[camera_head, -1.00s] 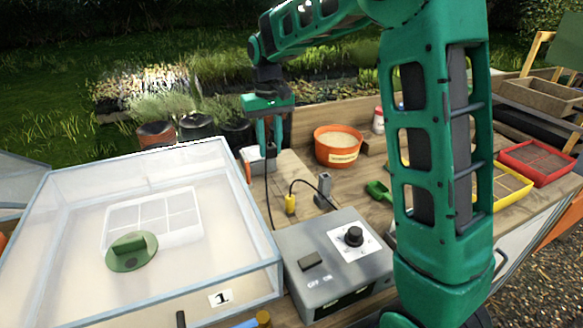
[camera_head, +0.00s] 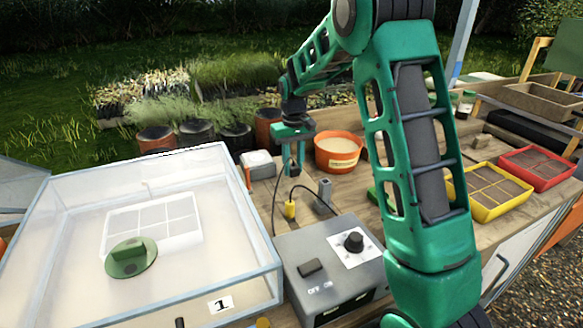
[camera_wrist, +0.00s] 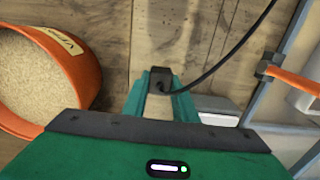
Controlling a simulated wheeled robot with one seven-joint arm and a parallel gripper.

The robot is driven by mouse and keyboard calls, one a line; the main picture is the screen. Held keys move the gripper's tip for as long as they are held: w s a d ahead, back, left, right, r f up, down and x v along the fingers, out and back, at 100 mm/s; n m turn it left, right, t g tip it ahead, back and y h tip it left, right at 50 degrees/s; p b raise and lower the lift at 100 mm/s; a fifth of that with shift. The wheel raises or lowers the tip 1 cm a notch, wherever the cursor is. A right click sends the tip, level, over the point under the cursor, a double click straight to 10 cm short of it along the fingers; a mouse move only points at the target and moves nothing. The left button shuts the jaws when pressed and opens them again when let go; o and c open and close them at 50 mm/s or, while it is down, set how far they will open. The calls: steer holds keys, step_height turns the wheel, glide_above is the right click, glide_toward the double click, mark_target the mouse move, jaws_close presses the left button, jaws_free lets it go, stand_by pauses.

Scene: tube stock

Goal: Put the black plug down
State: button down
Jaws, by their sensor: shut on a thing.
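My gripper (camera_head: 293,170) is shut on the black plug (camera_wrist: 160,80), which shows between the fingertips in the wrist view. A black cable (camera_wrist: 228,58) runs from the plug up and to the right. In the head view the fingers point down over the wooden bench (camera_head: 255,192), left of the orange pot, and the plug is hard to make out there. I cannot tell how far it is above the wood. The cable loops down toward the grey control box (camera_head: 312,248). A yellow plug (camera_head: 290,210) on another black lead stands behind the box.
The orange pot of grains (camera_head: 338,152) stands close to my gripper. A grey upright block (camera_head: 325,190) is in front of it. A white box (camera_head: 258,165) is to the left. The clear-lidded propagator (camera_head: 232,232) fills the left side. Bare wood lies between these.

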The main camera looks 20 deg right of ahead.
mark_target(293, 166)
steer(key=shift+f, duration=0.75)
steer(key=c, duration=1.4)
jaws_free()
steer(key=shift+c, duration=0.2)
steer(key=shift+r, duration=0.1)
step_height(293, 166, up, 13)
